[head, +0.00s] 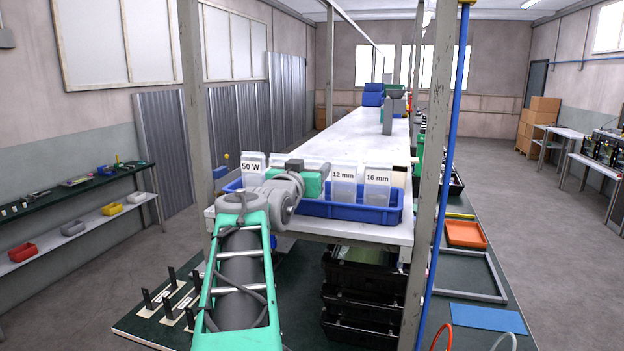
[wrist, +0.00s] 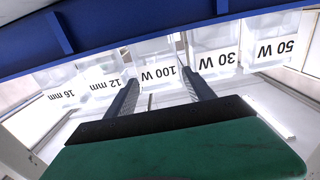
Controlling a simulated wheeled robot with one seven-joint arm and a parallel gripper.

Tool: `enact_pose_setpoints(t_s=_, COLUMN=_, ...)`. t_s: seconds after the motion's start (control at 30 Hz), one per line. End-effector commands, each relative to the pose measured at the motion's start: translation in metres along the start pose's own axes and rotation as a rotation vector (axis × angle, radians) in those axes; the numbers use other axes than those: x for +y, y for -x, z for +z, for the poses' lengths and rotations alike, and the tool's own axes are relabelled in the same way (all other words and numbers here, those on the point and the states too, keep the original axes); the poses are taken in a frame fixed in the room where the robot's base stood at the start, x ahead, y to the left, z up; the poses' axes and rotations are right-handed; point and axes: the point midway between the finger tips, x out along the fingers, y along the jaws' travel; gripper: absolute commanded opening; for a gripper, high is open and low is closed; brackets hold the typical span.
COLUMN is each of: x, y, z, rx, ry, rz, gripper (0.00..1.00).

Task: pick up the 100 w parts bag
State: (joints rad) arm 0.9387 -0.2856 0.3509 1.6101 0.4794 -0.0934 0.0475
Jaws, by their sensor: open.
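The 100 W parts bag (wrist: 158,75), a clear bag with a white label, shows upside down in the middle of the wrist view. My gripper (wrist: 161,84) is open, with one dark finger towards each side of the 100 W label. The fingers appear empty; whether they touch the bag I cannot tell. In the head view my arm hides the 100 W bag and my fingertips. The bag stands in a row in a blue tray (head: 350,211) on the white bench.
Close neighbours are the 30 W bag (wrist: 217,62), 50 W bag (head: 253,166), 12 mm bag (head: 343,184) and 16 mm bag (head: 377,186). The blue tray wall crosses the wrist view's top. A grey post (head: 432,150) stands right of the tray. The white bench top (head: 340,140) behind is largely clear.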

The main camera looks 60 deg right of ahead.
Motion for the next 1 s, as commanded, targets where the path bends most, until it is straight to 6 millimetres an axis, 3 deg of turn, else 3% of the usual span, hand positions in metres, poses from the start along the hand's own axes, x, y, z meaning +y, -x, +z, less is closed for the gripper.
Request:
enact_pose_setpoints(t_s=0.27, x=-0.0004, y=-0.0045, z=0.0010, rx=0.001, ry=-0.001, rz=-0.002, gripper=0.60)
enact_pose_setpoints(t_s=1.0, x=-0.0008, y=-0.0043, z=0.0021, rx=-0.002, ry=0.000, rz=-0.002, gripper=0.00)
